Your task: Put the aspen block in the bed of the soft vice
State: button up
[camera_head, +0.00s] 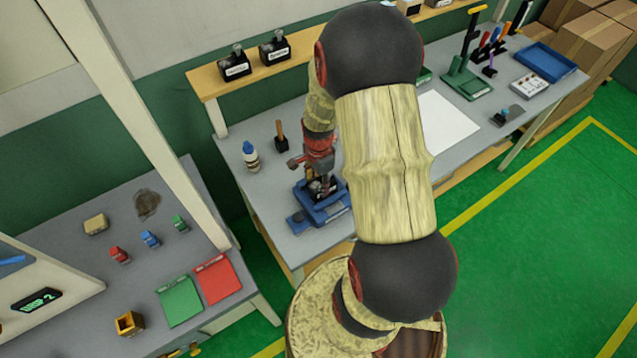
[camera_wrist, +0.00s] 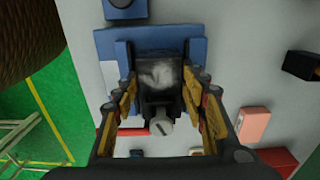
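The blue vice (camera_head: 325,208) stands on the grey workbench, with my gripper (camera_head: 320,180) right over it. The vice (camera_wrist: 105,45) also shows in the wrist view, with upright jaws on both sides of a dark bed. A smeared grey-white surface (camera_wrist: 160,74) lies between the jaws; I cannot tell whether it is the bed or something in it. My gripper (camera_wrist: 159,90) has its fingers spread on both sides of the middle of the vice, with no block clearly between them. I cannot identify the aspen block for certain; a tan block (camera_head: 96,223) lies on the left table.
A bottle (camera_head: 250,156) and a dark holder with an upright handle (camera_head: 281,143) stand left of the vice. A pink block (camera_wrist: 253,124) lies beside the vice in the wrist view. Black labelled bins (camera_head: 275,50) sit on the shelf behind. My arm hides part of the bench.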

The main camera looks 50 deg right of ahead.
aim_at(318, 185)
jog(key=o, duration=0.4)
notch_tip(318, 185, up, 12)
jog(key=p, duration=0.1)
jog(key=w+a+r+n+t, duration=0.1)
jog(key=a+r+n+t, duration=0.1)
jog(key=a+r+n, duration=0.7)
jog(key=s+a+r+n+t, duration=0.1)
jog(key=s+a+r+n, duration=0.1)
jog(key=a+r+n, duration=0.2)
jog(key=s+a+r+n+t, duration=0.1)
jog(key=s+a+r+n, duration=0.2)
jog(key=a+r, duration=0.2)
jog(key=s+a+r+n+t, duration=0.1)
jog(key=s+a+r+n, duration=0.2)
jog(key=a+r+n, duration=0.1)
jog(key=shift+s+a+r+n+t, duration=0.25)
jog(key=shift+a+r+n+t, duration=0.05)
jog(key=shift+a+r, duration=0.1)
